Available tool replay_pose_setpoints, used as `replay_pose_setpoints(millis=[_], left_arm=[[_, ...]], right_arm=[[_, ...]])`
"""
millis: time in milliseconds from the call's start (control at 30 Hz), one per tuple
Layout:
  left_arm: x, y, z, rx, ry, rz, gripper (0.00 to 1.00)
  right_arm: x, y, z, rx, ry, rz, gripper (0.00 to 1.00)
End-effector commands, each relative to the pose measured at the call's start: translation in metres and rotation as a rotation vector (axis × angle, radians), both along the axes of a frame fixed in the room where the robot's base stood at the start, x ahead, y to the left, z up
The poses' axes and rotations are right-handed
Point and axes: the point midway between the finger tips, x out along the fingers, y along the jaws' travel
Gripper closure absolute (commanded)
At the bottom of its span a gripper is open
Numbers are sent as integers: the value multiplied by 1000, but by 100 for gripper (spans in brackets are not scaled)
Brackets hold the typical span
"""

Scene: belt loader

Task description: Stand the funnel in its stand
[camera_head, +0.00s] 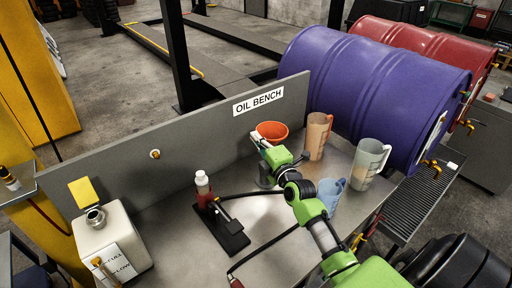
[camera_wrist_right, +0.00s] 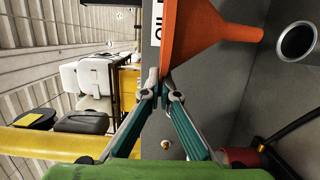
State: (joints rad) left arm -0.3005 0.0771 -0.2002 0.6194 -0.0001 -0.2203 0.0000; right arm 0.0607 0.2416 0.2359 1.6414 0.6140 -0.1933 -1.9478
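The orange funnel (camera_head: 271,131) is in the air over the bench, wide mouth up. In the right wrist view the funnel (camera_wrist_right: 205,32) is large, its spout pointing toward a silver-rimmed round opening (camera_wrist_right: 296,41). The spout end looks apart from that opening, which seems to be the top of the stand. My right gripper (camera_head: 263,140) has its fingertips (camera_wrist_right: 163,88) closed together at the funnel's rim. In the head view a grey cylinder (camera_head: 265,176), likely the stand, shows partly behind the gripper. My left gripper is not in view.
Two jugs, orange (camera_head: 317,136) and clear (camera_head: 369,163), and a blue jug (camera_head: 333,194) stand right of my gripper. A white can (camera_head: 108,246) is far left. A grey panel (camera_head: 200,137) backs the bench.

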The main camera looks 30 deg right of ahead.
Motion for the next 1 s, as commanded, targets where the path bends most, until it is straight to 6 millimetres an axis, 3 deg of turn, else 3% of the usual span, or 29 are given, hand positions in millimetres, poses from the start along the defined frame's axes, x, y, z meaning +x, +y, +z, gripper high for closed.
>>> replay_pose_setpoints(millis=[100,367,567,1000], left_arm=[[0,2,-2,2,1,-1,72],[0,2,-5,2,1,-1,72],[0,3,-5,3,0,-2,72],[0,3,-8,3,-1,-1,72]], right_arm=[[11,-5,-14,-3,0,0,100],[22,-11,-30,-3,1,-2,100],[21,-10,-55,-3,1,0,100],[20,-10,-62,-2,0,-1,100]])
